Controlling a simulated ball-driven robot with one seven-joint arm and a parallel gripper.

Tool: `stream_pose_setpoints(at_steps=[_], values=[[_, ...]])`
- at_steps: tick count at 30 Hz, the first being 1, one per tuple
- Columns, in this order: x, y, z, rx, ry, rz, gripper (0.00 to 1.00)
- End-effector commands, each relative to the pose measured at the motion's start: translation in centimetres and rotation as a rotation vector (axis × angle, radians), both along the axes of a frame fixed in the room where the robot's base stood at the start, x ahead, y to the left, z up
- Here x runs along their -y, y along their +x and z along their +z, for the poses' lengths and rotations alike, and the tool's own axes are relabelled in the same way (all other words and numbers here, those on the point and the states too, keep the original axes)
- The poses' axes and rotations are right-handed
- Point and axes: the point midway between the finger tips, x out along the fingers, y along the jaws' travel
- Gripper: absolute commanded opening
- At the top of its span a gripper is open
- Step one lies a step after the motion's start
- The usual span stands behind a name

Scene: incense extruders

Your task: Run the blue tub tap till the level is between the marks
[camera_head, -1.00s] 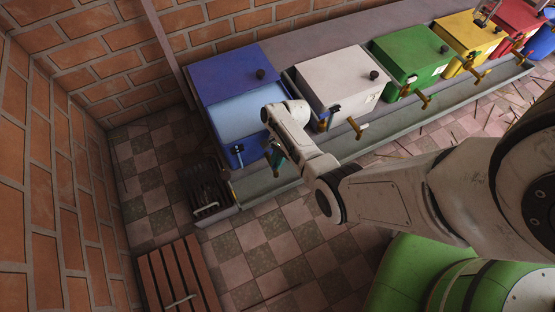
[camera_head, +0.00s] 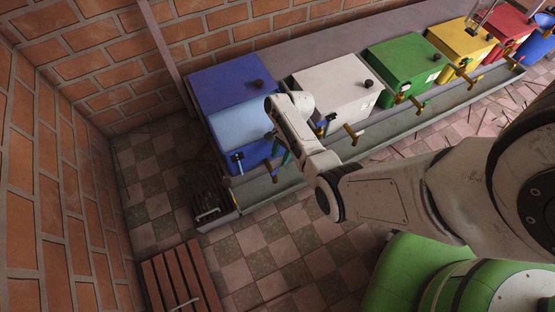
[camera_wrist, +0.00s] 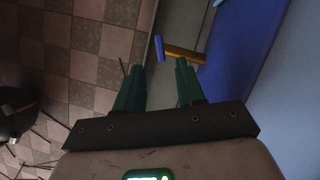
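The blue tub (camera_head: 228,82) stands at the left end of the row, with a dark blue lid and a lighter blue panel (camera_head: 240,122). Its tap (camera_head: 271,172) has a blue handle and a brass stem at the tub's front. In the wrist view the tap's brass stem (camera_wrist: 184,53) runs across just beyond my fingertips, with the blue handle at its left end. My gripper (camera_wrist: 156,72) is open, its two green fingers apart and nothing visible between them. In the head view my wrist partly hides the fingers. The level and its marks cannot be made out.
White (camera_head: 335,85), green (camera_head: 402,65), yellow and red tubs continue rightward along a grey trough (camera_head: 375,137). A dark grated box (camera_head: 205,195) sits left of the blue tub's front. A slatted brown wooden piece (camera_head: 178,280) is at lower left. Checkered floor in front is mostly open.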

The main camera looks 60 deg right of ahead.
Motion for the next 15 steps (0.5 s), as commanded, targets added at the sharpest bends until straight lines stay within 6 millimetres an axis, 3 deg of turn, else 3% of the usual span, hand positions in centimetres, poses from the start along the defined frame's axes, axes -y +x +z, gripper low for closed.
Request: stream_pose_setpoints(at_steps=[1, 6, 15], values=[[0.4, 0.0, 1.4, 0.001, 0.0, -0.001, 0.38], [1.2, -0.2, 3.2, 0.001, 0.001, 0.001, 0.38], [1.5, -0.3, 3.8, 0.001, 0.001, 0.001, 0.38]])
